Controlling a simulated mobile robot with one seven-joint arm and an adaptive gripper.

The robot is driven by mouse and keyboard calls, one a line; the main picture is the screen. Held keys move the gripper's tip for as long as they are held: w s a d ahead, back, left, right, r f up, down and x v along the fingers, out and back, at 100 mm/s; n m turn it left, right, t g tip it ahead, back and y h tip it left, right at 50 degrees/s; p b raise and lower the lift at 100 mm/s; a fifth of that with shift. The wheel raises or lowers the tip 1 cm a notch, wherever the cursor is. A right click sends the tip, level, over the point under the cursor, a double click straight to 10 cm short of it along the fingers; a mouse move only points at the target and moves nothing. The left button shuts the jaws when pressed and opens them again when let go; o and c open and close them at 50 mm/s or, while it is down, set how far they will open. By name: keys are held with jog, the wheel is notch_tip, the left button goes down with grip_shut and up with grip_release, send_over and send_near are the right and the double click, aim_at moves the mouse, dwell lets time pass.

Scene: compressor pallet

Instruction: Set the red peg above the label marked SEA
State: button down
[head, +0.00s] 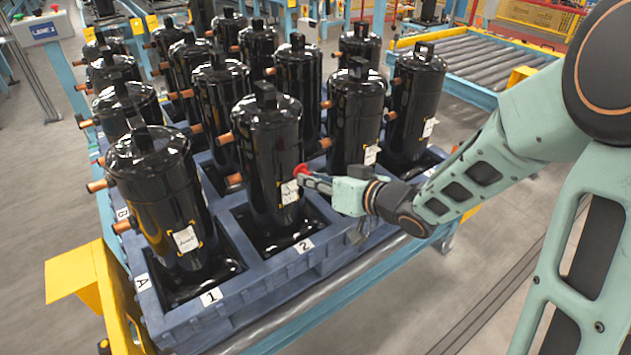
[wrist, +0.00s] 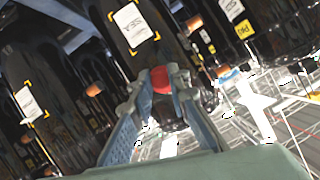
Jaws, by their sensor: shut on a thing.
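My gripper (head: 312,176) is shut on the red peg (head: 301,170), whose red end faces a black compressor in the front row by the number 2. The red peg (wrist: 161,80) also shows between my fingertips (wrist: 158,84) in the wrist view. The white label marked SEA (wrist: 136,25) has yellow corner marks and sits on the compressor in front of my gripper. In the head view a white label (head: 290,192) on that compressor lies just below and left of the peg; its text is too small to read there. I cannot tell whether the peg touches the compressor.
Several black compressors with copper stubs stand close together in a blue pallet (head: 268,290). The front-left compressor (head: 150,190) carries another white label (head: 187,238). A roller conveyor (head: 480,62) is at the back right. A yellow post (head: 95,280) stands at the front left.

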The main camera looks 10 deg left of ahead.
aim_at(303, 168)
jog(key=shift+w+a, duration=1.45)
jog(key=shift+a, duration=0.25)
jog(key=shift+w+a+p, duration=0.4)
jog(key=shift+w+a, duration=0.05)
jog(key=shift+a, duration=0.1)
dwell(1.7)
jog(key=c, duration=1.8)
grip_release()
jog(key=shift+o, duration=0.2)
